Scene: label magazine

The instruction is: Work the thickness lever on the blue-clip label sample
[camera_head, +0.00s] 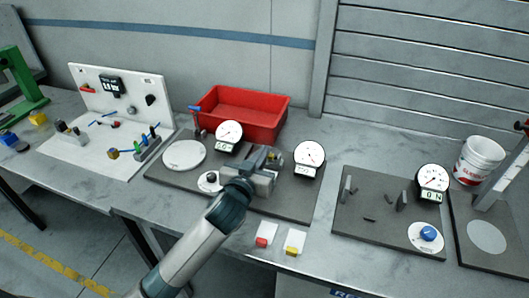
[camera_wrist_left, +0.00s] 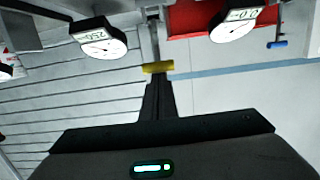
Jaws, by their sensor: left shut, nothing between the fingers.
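My left gripper (camera_head: 277,160) reaches over the middle grey board, between two dial gauges, shut and empty. In the left wrist view its dark fingers (camera_wrist_left: 158,100) are together, just below a yellow bar (camera_wrist_left: 158,68); I cannot tell whether they touch it. The left gauge (camera_head: 229,135) has a blue-tipped lever (camera_head: 193,108) on its left side, also in the wrist view (camera_wrist_left: 277,44). The right gauge (camera_head: 310,155) stands right of the gripper. Samples with a red clip (camera_head: 262,242) and a yellow clip (camera_head: 292,250) lie at the front. I cannot make out a blue-clip sample. My right gripper is out of view.
A red bin (camera_head: 245,98) stands behind the gauges. A white disc (camera_head: 184,155) lies on the board's left. A force gauge (camera_head: 433,178) and blue knob (camera_head: 428,233) are on the right board. A white bucket (camera_head: 480,160) stands beyond it. A white pegboard (camera_head: 122,92) is at left.

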